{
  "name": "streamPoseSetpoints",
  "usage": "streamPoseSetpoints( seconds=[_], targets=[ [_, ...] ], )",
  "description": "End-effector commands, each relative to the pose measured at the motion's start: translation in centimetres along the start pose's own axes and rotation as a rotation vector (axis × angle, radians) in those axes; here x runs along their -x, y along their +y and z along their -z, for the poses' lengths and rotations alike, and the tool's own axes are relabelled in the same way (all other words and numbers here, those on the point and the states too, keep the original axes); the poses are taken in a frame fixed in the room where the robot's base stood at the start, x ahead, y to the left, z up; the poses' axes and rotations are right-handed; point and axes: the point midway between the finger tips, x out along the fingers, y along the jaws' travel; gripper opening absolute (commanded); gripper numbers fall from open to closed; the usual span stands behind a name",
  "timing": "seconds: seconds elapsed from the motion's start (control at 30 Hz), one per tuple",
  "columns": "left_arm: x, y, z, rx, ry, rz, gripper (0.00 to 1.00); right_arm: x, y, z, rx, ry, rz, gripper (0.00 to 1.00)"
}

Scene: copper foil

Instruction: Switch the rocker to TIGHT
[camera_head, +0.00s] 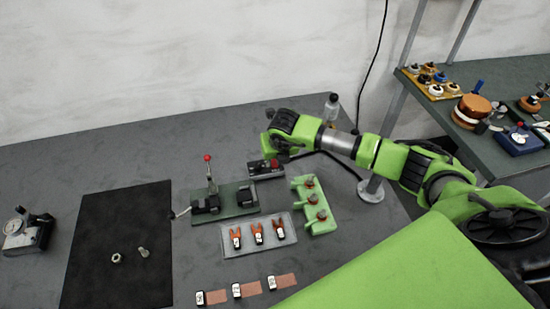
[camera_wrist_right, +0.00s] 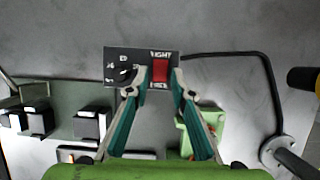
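The rocker (camera_wrist_right: 160,71) is a red switch on a small dark control box (camera_wrist_right: 119,56). A label reading TIGHT is above it and a partly covered one below it in the right wrist view. Which end is pressed I cannot tell. The box (camera_head: 264,169) also shows in the head view, behind the green fixture. My right gripper (camera_wrist_right: 158,80) has its fingers apart, one tip on each side of the rocker's lower part, with nothing held. Whether the tips touch the box is unclear. In the head view my right gripper (camera_head: 272,150) is over the box. My left gripper is not in view.
A green fixture with a red-knobbed lever (camera_head: 209,172) stands left of the box. A green holder (camera_head: 318,212) and a pale tray of orange-handled clips (camera_head: 280,246) are in front. A bottle (camera_head: 331,108) stands behind my arm. A black mat (camera_head: 110,200) lies left.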

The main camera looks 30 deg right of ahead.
Motion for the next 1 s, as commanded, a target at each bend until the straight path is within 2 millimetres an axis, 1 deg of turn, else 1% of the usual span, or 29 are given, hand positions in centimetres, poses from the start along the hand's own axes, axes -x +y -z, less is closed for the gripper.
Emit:
streamPoseSetpoints(
  seconds=[0.1,0.2,0.47,0.5,0.53,0.57,0.73,0.87,1.0],
  targets=[
    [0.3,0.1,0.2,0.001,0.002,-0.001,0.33,-0.8,0.0,0.0,0.001,0.001,0.001,0.22],
    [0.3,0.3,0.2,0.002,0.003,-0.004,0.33,-1.2,0.0,0.1,0.002,0.000,0.000,0.22],
    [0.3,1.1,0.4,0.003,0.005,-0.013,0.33,-1.3,0.0,0.1,0.002,0.000,0.000,0.22],
    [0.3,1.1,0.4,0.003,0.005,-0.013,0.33,-1.3,0.0,0.1,0.002,0.000,0.000,0.12],
    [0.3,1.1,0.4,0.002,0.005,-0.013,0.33,-1.3,0.0,0.1,0.001,0.000,0.000,0.04],
    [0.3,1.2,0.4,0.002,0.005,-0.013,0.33,-1.2,0.0,0.0,0.001,0.000,0.000,0.00],
    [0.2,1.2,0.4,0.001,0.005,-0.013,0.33,-1.3,0.0,0.0,0.001,0.002,0.001,0.00],
    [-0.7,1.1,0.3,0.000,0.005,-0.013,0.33,-1.6,-0.1,-0.3,-0.004,0.046,0.003,0.00],
    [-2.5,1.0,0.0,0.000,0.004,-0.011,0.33,-1.9,-0.1,-0.7,-0.005,0.162,0.003,0.00]
  ],
)
